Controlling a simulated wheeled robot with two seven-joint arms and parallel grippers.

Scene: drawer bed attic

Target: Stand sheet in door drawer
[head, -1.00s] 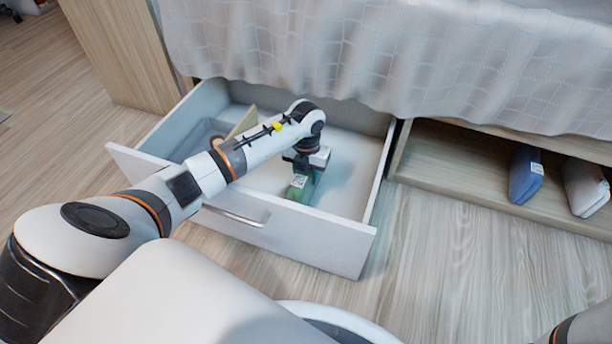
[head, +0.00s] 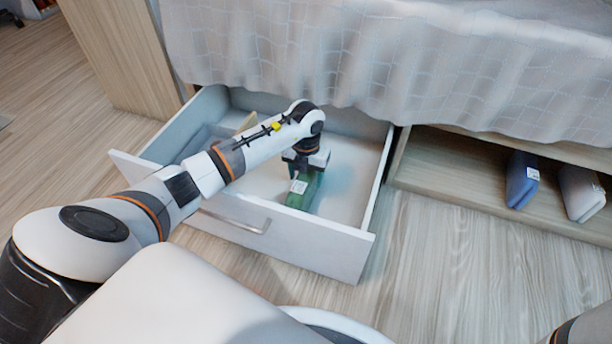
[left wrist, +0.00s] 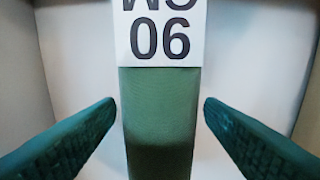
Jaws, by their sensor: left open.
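A green folded sheet (head: 304,190) with a white label stands on edge in the open drawer (head: 345,247), near the drawer's front panel. In the left wrist view the green sheet (left wrist: 160,110) lies between my fingers, with a gap on each side; its label reads "06" with letters cut off above. My left gripper (head: 298,172) is open, just above and around the sheet's upper part. In the left wrist view the left gripper (left wrist: 160,125) shows both fingers spread and apart from the sheet. Its fingertips are hard to see in the head view.
A wooden divider (head: 247,122) and a grey item (head: 197,142) lie at the drawer's left, partly behind my arm. At the right, an open compartment holds a blue bundle (head: 522,180) and a grey bundle (head: 581,193). The bed's cover (head: 400,60) hangs above the drawer.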

